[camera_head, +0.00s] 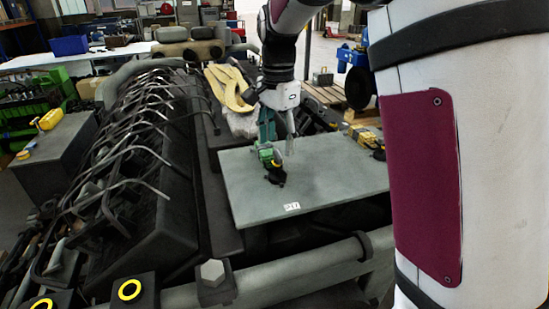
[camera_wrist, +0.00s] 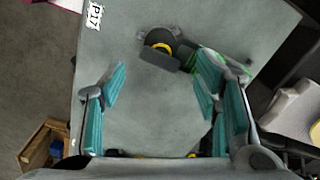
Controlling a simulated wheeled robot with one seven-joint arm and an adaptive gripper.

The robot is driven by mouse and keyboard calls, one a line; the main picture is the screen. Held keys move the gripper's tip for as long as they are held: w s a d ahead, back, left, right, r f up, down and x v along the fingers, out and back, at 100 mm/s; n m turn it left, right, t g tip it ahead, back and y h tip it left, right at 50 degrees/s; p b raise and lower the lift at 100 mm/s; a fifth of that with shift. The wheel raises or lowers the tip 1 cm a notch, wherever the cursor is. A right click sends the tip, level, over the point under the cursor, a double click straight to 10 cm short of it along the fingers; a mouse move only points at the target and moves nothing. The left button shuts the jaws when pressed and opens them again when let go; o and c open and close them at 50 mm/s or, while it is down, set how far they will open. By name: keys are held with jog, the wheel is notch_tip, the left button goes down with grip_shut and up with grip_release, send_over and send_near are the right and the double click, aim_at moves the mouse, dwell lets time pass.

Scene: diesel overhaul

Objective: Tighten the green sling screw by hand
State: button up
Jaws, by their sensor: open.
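The green sling screw (camera_head: 267,154) is with a small black fitting (camera_head: 276,177) on a grey plate (camera_head: 320,180). In the wrist view, the black fitting with a yellow ring (camera_wrist: 158,55) lies beyond the fingertips. Green parts (camera_wrist: 238,68) extend to its right, partly hidden behind the right finger; I cannot tell which is the screw head. My gripper (camera_head: 279,140) is open above the plate, close to the screw. Its teal fingers (camera_wrist: 160,78) are wide apart, with only bare plate between them.
The plate carries a P17 label (camera_wrist: 95,14). A dark engine with curved pipes (camera_head: 130,150) stands to the left. Yellow parts (camera_head: 365,137) lie beyond the plate's right side. A yellow sling (camera_head: 230,88) lies behind. The plate's front is clear.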

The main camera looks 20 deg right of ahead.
aim_at(278, 154)
jog(key=n+b, duration=0.1)
jog(key=n, duration=0.1)
jog(key=n+b, duration=0.1)
jog(key=n, duration=0.1)
jog(key=shift+w+f, duration=0.2)
jog(key=n, duration=0.4)
jog(key=shift+s+r, duration=0.2)
jog(key=n, duration=0.3)
jog(key=shift+n, duration=0.4)
jog(key=shift+f+n, duration=0.15)
jog(key=shift+n, duration=0.45)
jog(key=shift+f+b, duration=0.45)
jog(key=shift+f, duration=1.95)
grip_shut()
